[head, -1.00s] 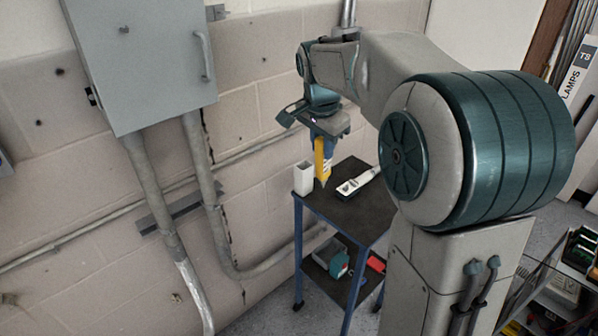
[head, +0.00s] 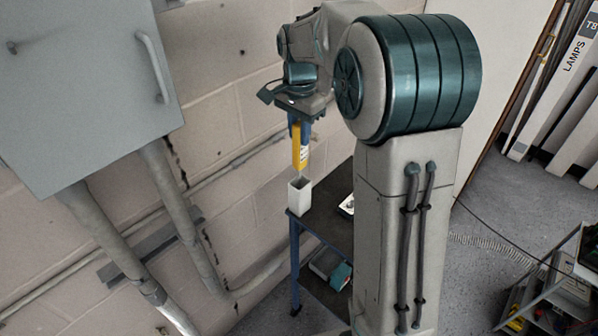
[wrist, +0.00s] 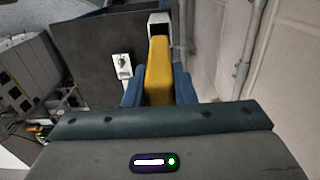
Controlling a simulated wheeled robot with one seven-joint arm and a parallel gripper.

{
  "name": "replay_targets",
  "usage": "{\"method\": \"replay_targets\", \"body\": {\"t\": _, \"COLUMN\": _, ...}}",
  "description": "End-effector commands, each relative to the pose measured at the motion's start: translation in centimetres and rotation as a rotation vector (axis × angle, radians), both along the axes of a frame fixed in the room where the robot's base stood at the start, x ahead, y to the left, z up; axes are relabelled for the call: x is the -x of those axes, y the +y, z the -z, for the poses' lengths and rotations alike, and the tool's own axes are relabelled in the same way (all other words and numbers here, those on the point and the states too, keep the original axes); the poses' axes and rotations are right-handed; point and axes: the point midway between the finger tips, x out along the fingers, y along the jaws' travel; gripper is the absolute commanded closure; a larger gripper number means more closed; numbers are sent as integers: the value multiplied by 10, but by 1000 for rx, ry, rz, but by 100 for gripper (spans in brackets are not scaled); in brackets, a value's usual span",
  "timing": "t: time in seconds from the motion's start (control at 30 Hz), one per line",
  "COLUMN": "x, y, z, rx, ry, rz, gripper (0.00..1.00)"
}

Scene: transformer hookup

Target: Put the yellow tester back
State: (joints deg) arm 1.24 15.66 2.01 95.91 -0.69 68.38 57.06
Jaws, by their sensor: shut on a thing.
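The yellow tester (head: 300,146) hangs upright, tip down, in my gripper (head: 301,120). In the wrist view the tester (wrist: 158,72) lies between the two blue fingers of my gripper (wrist: 159,84), which are shut on it. A white open-topped holder (head: 299,196) stands on the near left corner of the dark cart top (head: 322,208). In the head view the tester's lower end is just above the holder's opening. In the wrist view the holder (wrist: 158,19) shows beyond the tester's far end. I cannot tell whether the tip is inside the opening.
A white device (wrist: 122,66) lies on the cart top beside the holder; in the head view my arm mostly hides it. A teal-and-grey item (head: 330,268) sits on the lower shelf. The block wall with conduits (head: 180,205) and a grey cabinet (head: 85,90) is close on the left.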

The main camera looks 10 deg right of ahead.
Motion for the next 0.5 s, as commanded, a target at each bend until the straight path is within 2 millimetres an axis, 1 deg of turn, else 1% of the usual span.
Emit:
{"method": "replay_targets", "body": {"t": 0.03, "x": 1, "y": 0, "z": 14, "rx": 0, "ry": 7, "rz": 1, "gripper": 99}}
{"method": "replay_targets", "body": {"t": 0.1, "x": 1, "y": -1, "z": 31, "rx": 0, "ry": 5, "rz": 1, "gripper": 99}}
{"method": "replay_targets", "body": {"t": 0.2, "x": 0, "y": -1, "z": 52, "rx": 0, "ry": 4, "rz": 2, "gripper": 99}}
{"method": "replay_targets", "body": {"t": 0.3, "x": 0, "y": -1, "z": 65, "rx": 1, "ry": 2, "rz": 3, "gripper": 99}}
{"method": "replay_targets", "body": {"t": 0.43, "x": 0, "y": -2, "z": 75, "rx": 1, "ry": 1, "rz": 3, "gripper": 99}}
{"method": "replay_targets", "body": {"t": 0.5, "x": 0, "y": -2, "z": 83, "rx": 0, "ry": 2, "rz": 3, "gripper": 99}}
